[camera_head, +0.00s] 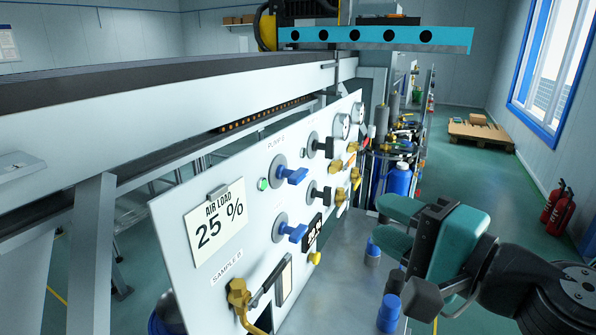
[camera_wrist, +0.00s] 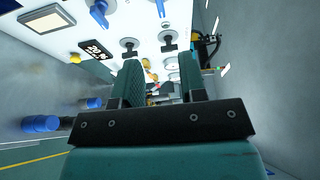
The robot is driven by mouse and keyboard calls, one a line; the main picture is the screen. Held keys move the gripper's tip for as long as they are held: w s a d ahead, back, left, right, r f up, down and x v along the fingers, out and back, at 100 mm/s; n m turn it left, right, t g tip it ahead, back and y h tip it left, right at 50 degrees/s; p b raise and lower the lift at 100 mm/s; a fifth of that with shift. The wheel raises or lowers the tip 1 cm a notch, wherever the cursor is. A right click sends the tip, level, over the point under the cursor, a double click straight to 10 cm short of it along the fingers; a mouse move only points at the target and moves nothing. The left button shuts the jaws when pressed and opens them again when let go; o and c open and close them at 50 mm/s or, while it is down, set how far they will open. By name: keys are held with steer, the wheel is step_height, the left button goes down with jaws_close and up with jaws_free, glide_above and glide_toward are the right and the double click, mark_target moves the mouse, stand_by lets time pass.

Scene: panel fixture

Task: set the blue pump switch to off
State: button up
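The upright white panel (camera_head: 185,205) carries two blue-handled switches. The upper blue switch (camera_head: 291,174) sits under a small label reading "PUMP" and beside a green lamp (camera_head: 262,184). The lower blue switch (camera_head: 290,231) sits beneath it. Both handles point out to the right in the head view; I cannot read any on/off marks. Blue handles also show at the top of the wrist view, one at left (camera_wrist: 99,12) and a partly cut-off one (camera_wrist: 161,8). My gripper (camera_head: 388,224) is open and empty, right of the panel and apart from it. Its fingers show in the wrist view (camera_wrist: 162,80).
Black-handled knobs (camera_head: 324,146), yellow valves (camera_head: 239,295) and gauges (camera_head: 341,126) share the panel. Blue-capped cylinders (camera_head: 388,312) stand on the grey surface near my gripper. A blue bottle (camera_head: 398,180) is behind. Open space lies between panel and gripper.

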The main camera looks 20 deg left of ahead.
mark_target(303, 179)
steer(key=p+x, duration=0.3)
steer(key=x, duration=0.2)
steer(key=p+x, duration=0.4)
steer(key=x, duration=0.1)
steer(key=p+x, duration=0.4)
steer(key=x, duration=0.1)
steer(key=shift+w+a+r, duration=0.1)
steer(key=shift+a+r, duration=0.2)
steer(key=shift+w+a+f+p, duration=0.2)
steer(key=shift+w+a+p, duration=0.15)
steer(key=shift+a+p, duration=0.25)
steer(key=shift+c, duration=0.4)
jaws_close()
steer(key=shift+a, duration=0.15)
steer(key=shift+f, duration=0.1)
